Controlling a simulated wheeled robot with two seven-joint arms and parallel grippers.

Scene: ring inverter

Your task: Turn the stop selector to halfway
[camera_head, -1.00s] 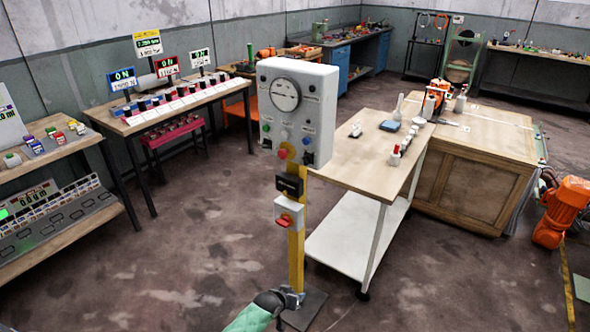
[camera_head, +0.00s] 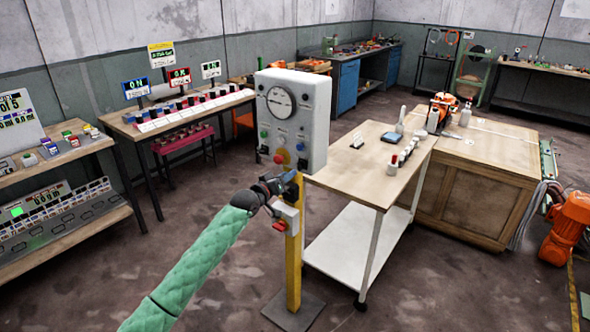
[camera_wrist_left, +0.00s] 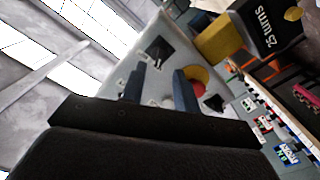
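A grey control box (camera_head: 315,125) stands on a yellow post, with a round gauge (camera_head: 281,101) above small buttons and dark knobs. A red button with a yellow collar (camera_head: 283,155) sits at its lower edge, and it also shows in the wrist view (camera_wrist_left: 197,77). I cannot tell which control is the stop selector. Two dark square parts (camera_wrist_left: 159,50) show on the box face in the wrist view. My left gripper (camera_head: 283,182) is just below the box, in front of the post. In the wrist view its two fingers (camera_wrist_left: 160,88) are apart with nothing between them. My right gripper is not in view.
A lower switch box (camera_head: 288,217) with a red part sits on the post below my gripper. A dark labelled block (camera_wrist_left: 268,30) is close by in the wrist view. A wooden-topped cart (camera_head: 350,180) stands to the right. The floor left of the post is clear.

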